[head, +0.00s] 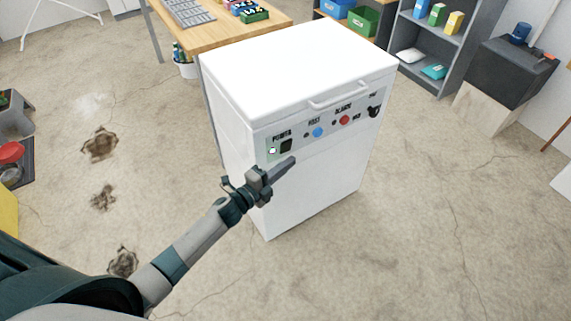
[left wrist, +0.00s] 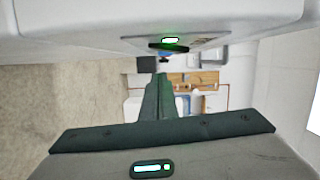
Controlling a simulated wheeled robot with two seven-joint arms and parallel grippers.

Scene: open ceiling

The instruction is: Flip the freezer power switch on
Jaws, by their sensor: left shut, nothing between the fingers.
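The white freezer (head: 310,190) stands upright on the floor with its lid closed. My right gripper is not in view.
The panel also has a blue button (head: 318,132), a red button (head: 344,120) and a black knob (head: 374,112). The lid handle (head: 338,96) sticks out above them. A wooden table (head: 225,32) stands behind the freezer. The floor (head: 430,210) to the right is clear.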

